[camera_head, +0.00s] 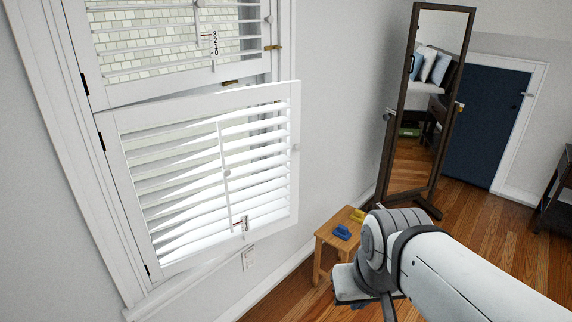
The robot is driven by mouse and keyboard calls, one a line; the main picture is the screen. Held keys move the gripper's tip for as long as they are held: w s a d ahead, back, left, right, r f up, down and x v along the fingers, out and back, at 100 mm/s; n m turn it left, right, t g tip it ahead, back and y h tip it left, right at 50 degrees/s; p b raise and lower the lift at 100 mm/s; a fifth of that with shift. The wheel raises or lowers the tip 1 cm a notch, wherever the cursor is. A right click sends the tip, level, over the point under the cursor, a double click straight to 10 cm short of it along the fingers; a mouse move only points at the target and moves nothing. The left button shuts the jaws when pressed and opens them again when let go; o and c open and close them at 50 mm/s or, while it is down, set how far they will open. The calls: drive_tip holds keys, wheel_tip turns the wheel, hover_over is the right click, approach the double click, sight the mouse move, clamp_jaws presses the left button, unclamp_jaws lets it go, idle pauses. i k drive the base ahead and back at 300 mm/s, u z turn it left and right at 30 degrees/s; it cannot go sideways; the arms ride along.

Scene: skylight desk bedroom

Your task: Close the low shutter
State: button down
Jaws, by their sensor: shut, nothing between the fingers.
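The low shutter (112,150) is a white louvred panel in the lower half of the window on the left. It is hinged at its left edge and stands ajar, with its right edge swung out into the room.
A high shutter (100,95) is above, with a brass latch (273,47) beside it. A wooden stool (325,239) with blue and yellow items stands by the wall near my arm. A standing mirror (386,165) and a dark blue door (482,125) are behind.

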sight(185, 251)
drive_tip(key=u, duration=0.5)
drive_tip(key=i, duration=1.65)
drive_tip(key=z, duration=0.3)
